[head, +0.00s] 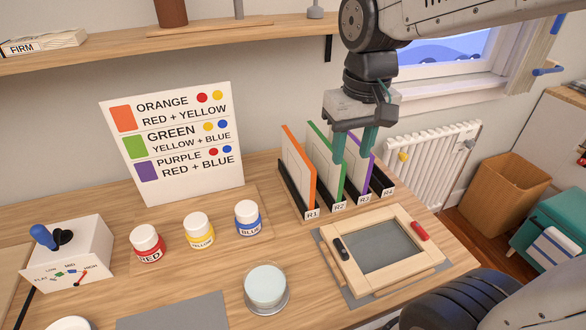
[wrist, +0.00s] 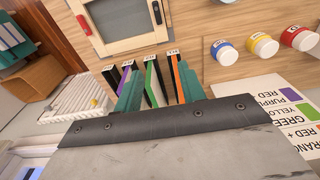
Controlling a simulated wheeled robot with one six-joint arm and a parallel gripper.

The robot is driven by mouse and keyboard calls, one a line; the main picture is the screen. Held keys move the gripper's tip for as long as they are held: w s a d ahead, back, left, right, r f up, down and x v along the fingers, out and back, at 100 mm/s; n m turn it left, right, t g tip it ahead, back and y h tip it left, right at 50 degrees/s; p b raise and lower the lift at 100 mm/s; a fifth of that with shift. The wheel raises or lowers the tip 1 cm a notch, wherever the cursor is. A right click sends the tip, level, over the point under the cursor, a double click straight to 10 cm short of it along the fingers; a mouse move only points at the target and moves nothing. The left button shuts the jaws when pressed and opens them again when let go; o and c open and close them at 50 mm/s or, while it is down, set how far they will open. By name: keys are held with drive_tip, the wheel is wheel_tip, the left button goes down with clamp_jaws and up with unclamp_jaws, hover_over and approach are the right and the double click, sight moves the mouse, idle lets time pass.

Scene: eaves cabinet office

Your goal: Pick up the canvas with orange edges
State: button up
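The canvas with orange edges (head: 298,166) stands upright in the slot labelled R1, at the left end of a dark slotted rack (head: 315,212). Its orange edge also shows in the wrist view (wrist: 178,82). A green-edged canvas (head: 318,155) stands beside it at R2, and a purple-edged one (head: 366,172) stands further right. My gripper (head: 353,153) is open and empty, pointing down over the rack. In the head view its teal fingers are to the right of the orange-edged canvas and partly cover the other canvases. The wrist view shows the fingers (wrist: 160,82) spread apart.
A wooden screen frame (head: 392,222) lies in front of the rack. Red (head: 148,244), yellow (head: 199,231) and blue (head: 247,218) paint jars stand to the left, before a colour-mixing sign (head: 175,142). A round pale-lidded container (head: 266,286) stands near the front. A shelf (head: 190,42) runs above.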

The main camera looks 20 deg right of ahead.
hover_over(307, 160)
drive_tip(key=shift+g, duration=0.4)
drive_tip(key=f, duration=0.7)
drive_tip(key=shift+s+a, duration=0.15)
drive_tip(key=shift+a, duration=0.05)
drive_tip(key=shift+f, duration=0.3)
wheel_tip(307, 160, down, 7)
drive_tip(key=shift+d+f, duration=0.1)
drive_tip(key=shift+d, duration=0.05)
clamp_jaws()
